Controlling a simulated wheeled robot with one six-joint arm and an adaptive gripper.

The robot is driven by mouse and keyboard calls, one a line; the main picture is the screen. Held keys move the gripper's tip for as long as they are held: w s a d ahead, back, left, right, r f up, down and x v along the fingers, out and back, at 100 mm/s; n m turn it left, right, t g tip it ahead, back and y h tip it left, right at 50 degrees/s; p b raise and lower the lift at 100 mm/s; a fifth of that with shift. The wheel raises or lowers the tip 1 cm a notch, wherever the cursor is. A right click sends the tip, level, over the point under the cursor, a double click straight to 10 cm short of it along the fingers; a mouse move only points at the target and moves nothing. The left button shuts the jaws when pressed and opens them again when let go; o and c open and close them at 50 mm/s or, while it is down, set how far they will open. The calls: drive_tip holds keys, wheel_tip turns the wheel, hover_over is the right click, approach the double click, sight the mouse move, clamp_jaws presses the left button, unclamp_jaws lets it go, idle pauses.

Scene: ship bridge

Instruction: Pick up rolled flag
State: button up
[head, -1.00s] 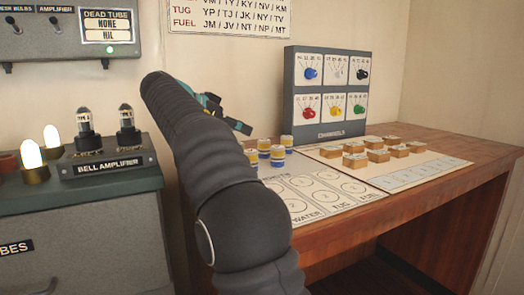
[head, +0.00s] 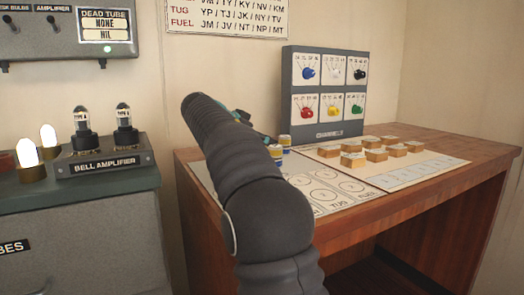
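I cannot clearly make out a rolled flag. Small white, yellow and blue cylinders (head: 285,141) stand on the desk, partly hidden behind my arm. Several small tan blocks with pale tops (head: 376,155) sit in rows on a white sheet to their right. My gripper (head: 256,132) is mostly hidden behind my dark arm; only bits of teal and dark parts show near the cylinders. Its fingers and anything in them cannot be seen.
A grey panel with coloured knobs (head: 325,92) stands at the back of the wooden desk (head: 440,190). A printed sheet with circles (head: 345,190) lies in front. A bell amplifier (head: 105,163) with tubes and lit bulbs (head: 48,136) sits on a grey cabinet (head: 80,235) at left.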

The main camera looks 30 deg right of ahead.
drive_tip(key=c, duration=1.1)
drive_tip(key=shift+r, duration=0.1)
